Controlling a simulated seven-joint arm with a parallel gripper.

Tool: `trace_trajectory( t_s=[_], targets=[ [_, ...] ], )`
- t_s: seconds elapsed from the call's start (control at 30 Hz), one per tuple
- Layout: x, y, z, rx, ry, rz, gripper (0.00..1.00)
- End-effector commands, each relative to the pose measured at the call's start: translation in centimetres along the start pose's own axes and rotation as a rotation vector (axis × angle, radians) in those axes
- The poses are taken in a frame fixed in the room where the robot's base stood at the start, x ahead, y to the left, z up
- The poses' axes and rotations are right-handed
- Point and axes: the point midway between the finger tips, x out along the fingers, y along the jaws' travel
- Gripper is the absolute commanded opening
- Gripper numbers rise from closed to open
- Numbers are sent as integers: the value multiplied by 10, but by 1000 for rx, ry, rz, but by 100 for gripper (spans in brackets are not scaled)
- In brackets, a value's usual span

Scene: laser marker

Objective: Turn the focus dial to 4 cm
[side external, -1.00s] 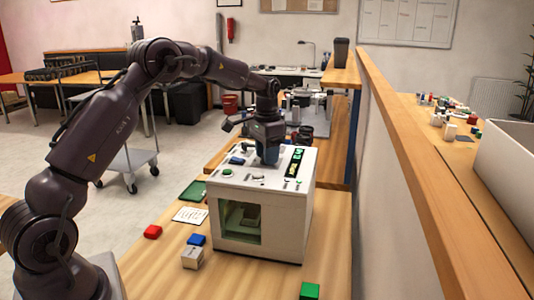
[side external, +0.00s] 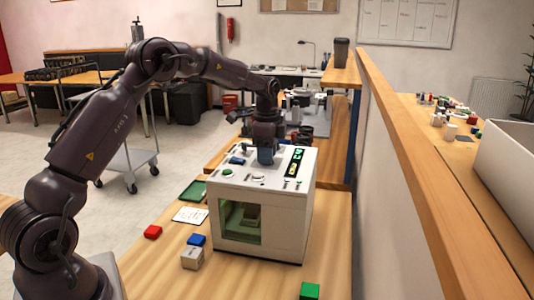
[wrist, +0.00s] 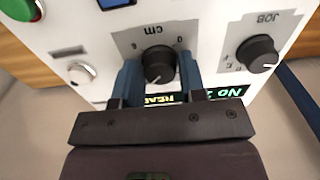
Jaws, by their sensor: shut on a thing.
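The white laser marker (side external: 240,200) stands on the wooden table, with its panel on top. In the wrist view the black focus dial (wrist: 158,64) sits on a grey plate marked "cm". My gripper (wrist: 160,72) has its two blue fingers on either side of this dial and is shut on it. The dial's scale is partly hidden by the fingers, and I cannot read its setting. In the side view my gripper (side external: 265,156) points down at the panel and hides the dial.
A second black dial marked "JOB" (wrist: 257,54) is close beside the right finger. A green button (wrist: 20,8), a silver knob (wrist: 81,74) and a lit display (wrist: 160,99) are also on the panel.

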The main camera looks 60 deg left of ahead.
Motion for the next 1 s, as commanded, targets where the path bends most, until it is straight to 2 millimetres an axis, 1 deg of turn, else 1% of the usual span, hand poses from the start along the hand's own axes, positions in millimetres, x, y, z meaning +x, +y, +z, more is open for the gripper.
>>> trace_trajectory(
  t_s=[0.5,0.53,0.63,0.9,1.0],
  targets=[
    [-2,0,0,20,1,-2,14],
    [-2,0,0,20,1,-2,40],
    [-2,0,0,20,1,-2,63],
    [-1,0,0,19,1,-1,63],
    [-7,0,0,19,1,-3,63]
  ],
)
